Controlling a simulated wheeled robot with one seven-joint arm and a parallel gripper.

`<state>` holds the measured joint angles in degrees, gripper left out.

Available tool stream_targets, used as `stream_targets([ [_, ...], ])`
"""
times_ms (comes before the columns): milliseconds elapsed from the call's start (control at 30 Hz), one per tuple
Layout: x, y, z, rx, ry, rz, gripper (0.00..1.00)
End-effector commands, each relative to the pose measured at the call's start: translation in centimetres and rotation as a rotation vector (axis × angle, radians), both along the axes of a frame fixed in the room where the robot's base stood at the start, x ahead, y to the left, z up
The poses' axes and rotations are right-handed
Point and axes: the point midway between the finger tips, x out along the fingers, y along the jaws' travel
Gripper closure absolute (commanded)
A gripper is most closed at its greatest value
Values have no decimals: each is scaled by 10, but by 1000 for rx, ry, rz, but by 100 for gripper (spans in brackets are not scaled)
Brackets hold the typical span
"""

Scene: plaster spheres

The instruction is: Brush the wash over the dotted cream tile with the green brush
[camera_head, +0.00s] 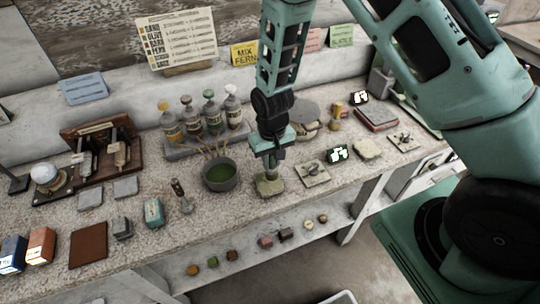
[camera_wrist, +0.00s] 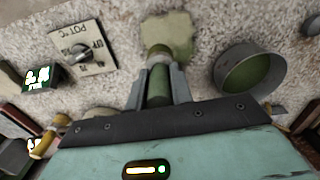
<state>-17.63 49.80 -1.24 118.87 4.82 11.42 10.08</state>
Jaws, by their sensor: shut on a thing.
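My gripper (camera_head: 270,163) points down at the worktop and is shut on the green brush (camera_wrist: 158,84), whose handle stands between the fingers in the wrist view. The bristle end meets or hovers just over a small tile (camera_head: 268,189); contact is not clear. The tile (camera_wrist: 181,30) looks pale olive-green, and any dots are too small to tell. A grey bowl of green wash (camera_head: 220,174) stands just left of the tile in the head view; the bowl (camera_wrist: 226,68) is to the right in the wrist view.
A dial plate (camera_head: 313,174) lies right of the tile, with a lit green-and-white display (camera_head: 338,154) beyond it. Several labelled bottles (camera_head: 210,117) stand in a rack behind the bowl. A dark-handled tool (camera_head: 181,196) stands left of the bowl. Bare worktop lies before the tile.

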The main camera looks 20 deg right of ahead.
Motion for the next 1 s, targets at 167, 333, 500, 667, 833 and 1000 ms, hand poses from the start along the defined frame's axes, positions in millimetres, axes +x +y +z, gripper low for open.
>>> stream_targets([
  [167,-5,0,0,0,-1,0,100],
  [333,-15,0,0,0,0,1,100],
  [500,-20,0,-1,1,-2,0,100],
  [667,-20,0,-1,1,-2,0,100],
  [833,-14,0,-1,0,-2,-1,100],
  [1000,-4,0,0,1,-2,-1,100],
])
